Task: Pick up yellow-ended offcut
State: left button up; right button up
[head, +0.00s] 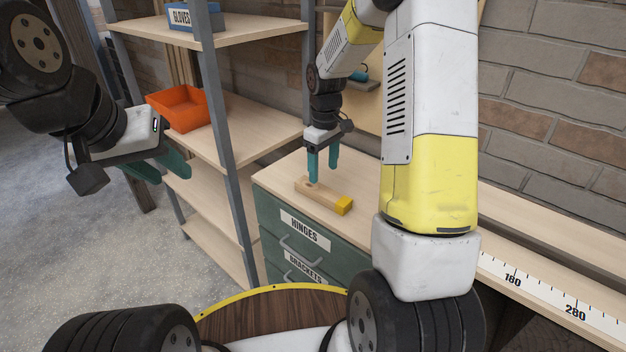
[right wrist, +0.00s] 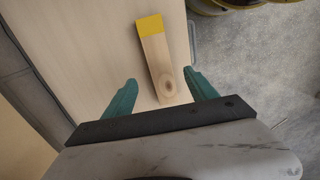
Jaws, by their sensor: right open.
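The yellow-ended offcut (head: 322,196) is a short wooden block with one yellow end, lying on the top of the green drawer cabinet (head: 274,180). My right gripper (head: 322,178) is above its plain end, pointing down, with its teal fingers apart. In the right wrist view the offcut (right wrist: 158,62) lies between the lines of the two open fingers (right wrist: 160,88), its yellow end pointing away and its plain, knotted end nearest. Whether the fingers are level with the wood is hard to tell. My left gripper (head: 160,170) is at the left, away from the cabinet, with teal fingers and nothing visible between them.
A shelf unit (head: 240,133) left of the cabinet holds an orange bin (head: 181,108) and a blue gloves box (head: 194,16). A brick wall (head: 550,110) stands behind. A bench with a measuring scale (head: 545,295) runs to the right. The cabinet top around the offcut is mostly clear.

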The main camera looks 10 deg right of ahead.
aim_at(323, 190)
notch_tip(323, 190, down, 8)
jog(key=shift+f, duration=0.25)
grip_shut()
dwell(0.4)
